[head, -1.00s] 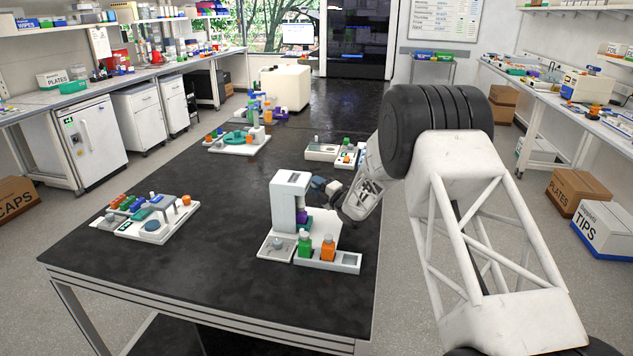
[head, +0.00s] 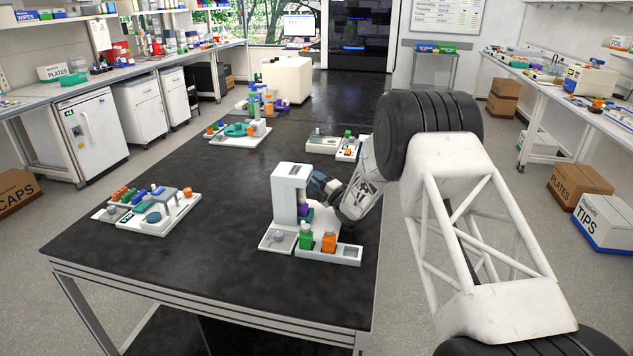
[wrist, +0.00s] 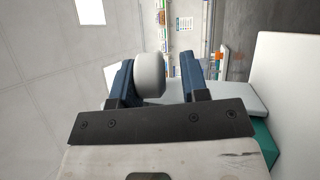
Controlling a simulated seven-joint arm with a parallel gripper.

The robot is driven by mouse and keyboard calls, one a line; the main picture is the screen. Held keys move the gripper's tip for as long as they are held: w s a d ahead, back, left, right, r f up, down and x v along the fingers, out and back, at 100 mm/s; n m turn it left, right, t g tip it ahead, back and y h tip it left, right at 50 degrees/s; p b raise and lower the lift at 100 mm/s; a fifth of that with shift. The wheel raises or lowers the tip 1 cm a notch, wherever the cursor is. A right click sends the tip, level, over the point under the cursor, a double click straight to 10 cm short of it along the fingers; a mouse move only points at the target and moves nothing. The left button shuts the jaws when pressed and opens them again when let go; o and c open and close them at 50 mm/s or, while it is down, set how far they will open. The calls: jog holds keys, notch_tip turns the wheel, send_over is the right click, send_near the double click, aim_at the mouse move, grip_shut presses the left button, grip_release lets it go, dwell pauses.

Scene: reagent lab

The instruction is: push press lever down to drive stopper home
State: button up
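The white press (head: 291,185) stands upright near the right edge of the dark bench. A purple item (head: 303,208) sits low at its column, partly hidden. My gripper (head: 319,185) is at the right side of the press head, with its dark blue fingers close against it. In the wrist view, a pale rounded knob (wrist: 150,75), seemingly the lever's end, lies between the fingers of my gripper (wrist: 157,80). It is close to the left finger, with a gap to the right one, so the gripper is open. The lever arm and stopper cannot be made out clearly.
A white rack with a green bottle (head: 305,238) and an orange bottle (head: 329,242) stands in front of the press. A tray of small parts (head: 180,215) lies to the left, with more kits farther back. The bench between them is clear.

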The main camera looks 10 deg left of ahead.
jog(key=shift+o, duration=1.1)
jog(key=shift+f, duration=0.1)
jog(key=shift+d, duration=0.1)
jog(key=shift+v, duration=3.85)
